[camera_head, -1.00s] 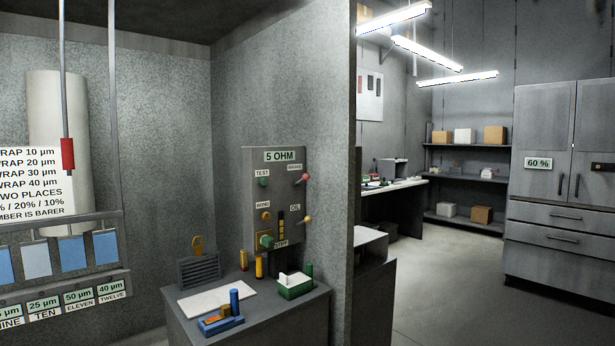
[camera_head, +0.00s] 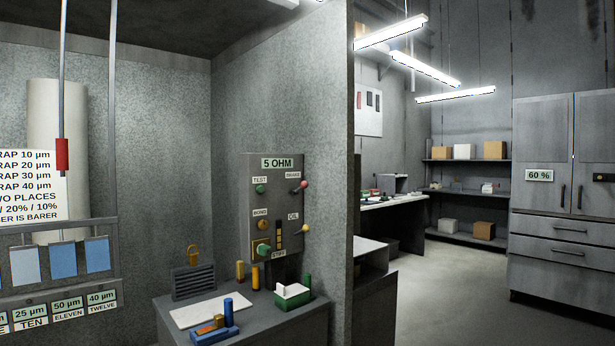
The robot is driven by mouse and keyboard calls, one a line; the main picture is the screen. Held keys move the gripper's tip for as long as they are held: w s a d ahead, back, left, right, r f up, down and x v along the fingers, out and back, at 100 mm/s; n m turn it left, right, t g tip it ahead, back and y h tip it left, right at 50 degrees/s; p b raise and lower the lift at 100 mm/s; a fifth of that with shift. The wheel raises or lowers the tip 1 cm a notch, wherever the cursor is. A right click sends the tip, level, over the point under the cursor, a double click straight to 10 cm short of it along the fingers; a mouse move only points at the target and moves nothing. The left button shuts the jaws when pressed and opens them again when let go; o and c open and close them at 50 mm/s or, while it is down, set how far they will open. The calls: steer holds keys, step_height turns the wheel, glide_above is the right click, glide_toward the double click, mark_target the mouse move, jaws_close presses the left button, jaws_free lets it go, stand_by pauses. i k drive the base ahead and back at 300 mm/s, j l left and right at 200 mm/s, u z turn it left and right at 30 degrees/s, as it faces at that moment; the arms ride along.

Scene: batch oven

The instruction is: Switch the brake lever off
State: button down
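The brake lever (camera_head: 302,185) is a short lever with a red knob on a grey control panel (camera_head: 247,210). It sits at the panel's upper right, under a small blurred label (camera_head: 293,175) that seems to read BRAKE. The lever slants up and to the right. I cannot tell from this whether it is on or off. My gripper is not in view.
The panel also has a yellow-knobbed OIL lever (camera_head: 303,230), a green TEST button (camera_head: 260,189) and other knobs. Below it, a grey bench (camera_head: 255,320) carries several small items. A wall edge (camera_head: 343,200) stands right of the panel. Open floor (camera_head: 450,285) lies further right.

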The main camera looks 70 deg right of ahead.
mark_target(304, 184)
steer(key=k+l, duration=0.15)
steer(key=l, duration=0.7)
steer(key=k+l, duration=0.1)
steer(key=l, duration=0.7)
steer(key=k+l+z, duration=0.1)
steer(key=l, duration=0.75)
steer(key=k+l, duration=0.15)
steer(key=l, duration=1.5)
steer(key=k+z, duration=0.05)
steer(key=k, duration=0.05)
